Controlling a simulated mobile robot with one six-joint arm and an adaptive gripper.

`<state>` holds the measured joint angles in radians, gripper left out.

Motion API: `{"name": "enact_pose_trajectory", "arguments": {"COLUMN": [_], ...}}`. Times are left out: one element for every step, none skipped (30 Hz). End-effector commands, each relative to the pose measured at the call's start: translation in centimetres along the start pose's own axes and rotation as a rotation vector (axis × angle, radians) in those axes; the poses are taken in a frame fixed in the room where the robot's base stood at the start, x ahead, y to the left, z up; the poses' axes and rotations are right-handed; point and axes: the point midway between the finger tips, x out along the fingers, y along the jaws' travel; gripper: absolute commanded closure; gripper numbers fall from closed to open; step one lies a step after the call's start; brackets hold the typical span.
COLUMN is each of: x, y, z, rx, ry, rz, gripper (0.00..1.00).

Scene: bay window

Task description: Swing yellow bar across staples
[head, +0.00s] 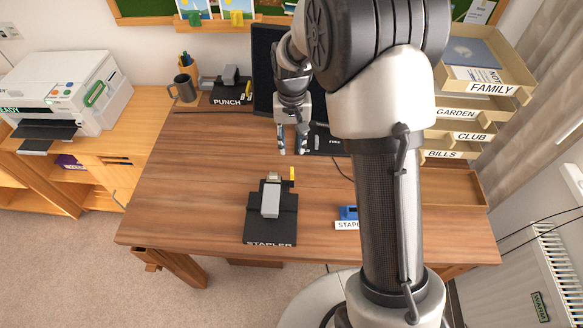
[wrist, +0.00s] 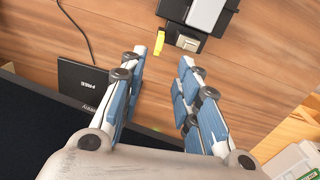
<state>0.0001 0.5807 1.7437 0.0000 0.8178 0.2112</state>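A small yellow bar (head: 292,174) stands at the rear right of the grey stapler (head: 270,201), which sits on a black base labelled STAPLER (head: 270,232) on the desk. In the wrist view the yellow bar (wrist: 159,43) shows beside the end of the stapler (wrist: 206,12). A blue item (head: 348,212) stands right of the stapler, behind a white label partly hidden by my arm; it may be the staples. My gripper (head: 291,150) is open and empty, behind and above the yellow bar. In the wrist view its blue-padded fingers (wrist: 163,62) are apart, with nothing between them.
A monitor (head: 265,70) stands at the back of the desk, close to my gripper. A mug (head: 184,87) and a PUNCH base (head: 231,95) are back left. Labelled trays (head: 478,88) stack at right. A printer (head: 62,88) is far left. The desk's left part is clear.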

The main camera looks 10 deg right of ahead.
Motion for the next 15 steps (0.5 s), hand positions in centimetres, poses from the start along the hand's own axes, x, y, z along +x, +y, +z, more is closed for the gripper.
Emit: {"name": "enact_pose_trajectory", "arguments": {"x": [1.6,2.3,3.1,3.8,4.5,5.3,6.0,6.6,7.5,8.1,8.7,9.4,9.9,10.4,10.9], "y": [0.0,0.0,0.0,0.0,0.0,0.0,0.0,0.0,0.0,0.0,0.0,0.0,0.0,0.0,0.0], "z": [0.1,0.1,0.1,0.1,0.1,0.1,0.1,0.1,0.1,0.1,0.1,0.1,0.1,0.1,0.1], "rx": [0.000,0.000,0.000,0.000,0.000,0.000,0.000,0.000,0.000,0.000,0.000,0.000,0.000,0.000,0.000], "ry": [-0.004,-0.005,-0.003,-0.003,-0.004,-0.003,-0.003,-0.003,-0.003,-0.003,-0.002,-0.003,-0.003,-0.002,-0.001], "rz": [0.001,0.001,0.001,0.001,0.001,0.001,0.001,0.001,0.001,0.001,0.001,0.001,0.001,0.000,0.000], "gripper": [0.70,0.70,0.70,0.70,0.70,0.70,0.70,0.70,0.70,0.70,0.70,0.70,0.70,0.70,0.70]}}
